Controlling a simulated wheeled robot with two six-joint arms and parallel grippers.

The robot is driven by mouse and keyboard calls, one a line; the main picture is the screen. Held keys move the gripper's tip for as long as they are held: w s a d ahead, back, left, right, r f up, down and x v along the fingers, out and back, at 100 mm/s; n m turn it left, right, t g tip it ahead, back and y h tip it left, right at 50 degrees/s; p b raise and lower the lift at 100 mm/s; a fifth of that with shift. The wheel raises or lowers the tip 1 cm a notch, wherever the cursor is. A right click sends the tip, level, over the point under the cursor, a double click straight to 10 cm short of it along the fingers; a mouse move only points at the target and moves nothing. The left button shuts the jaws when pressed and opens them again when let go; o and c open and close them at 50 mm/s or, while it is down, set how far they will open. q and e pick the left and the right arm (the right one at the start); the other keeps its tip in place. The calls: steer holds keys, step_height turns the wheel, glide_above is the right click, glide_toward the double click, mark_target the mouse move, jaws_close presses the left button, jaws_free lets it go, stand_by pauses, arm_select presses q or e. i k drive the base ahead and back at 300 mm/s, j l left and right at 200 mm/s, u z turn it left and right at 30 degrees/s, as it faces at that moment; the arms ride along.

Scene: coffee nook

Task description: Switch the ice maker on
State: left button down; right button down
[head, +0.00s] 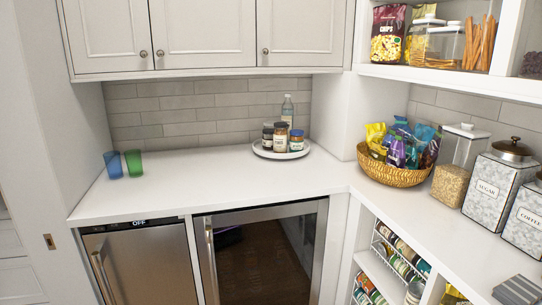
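The ice maker (150,265) appears to be the stainless steel appliance under the counter at the left, in the head view. Its door is shut and has a vertical bar handle (103,275) on the left side. A dark strip along its top edge carries a small display (139,222) that reads OFF. Neither of my grippers is in view.
A glass-door cooler (262,258) stands right of it, shut. The white counter (210,185) above is mostly clear. On it are blue and green cups (133,162), a round tray (258,151) with jars, and a snack basket (390,176). Canisters (500,175) stand at the right.

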mark_target(97, 228)
steer(key=i+l+u, duration=0.1)
steer(key=i+l, duration=0.4)
steer(key=i, duration=0.15)
steer(key=u, duration=1.4)
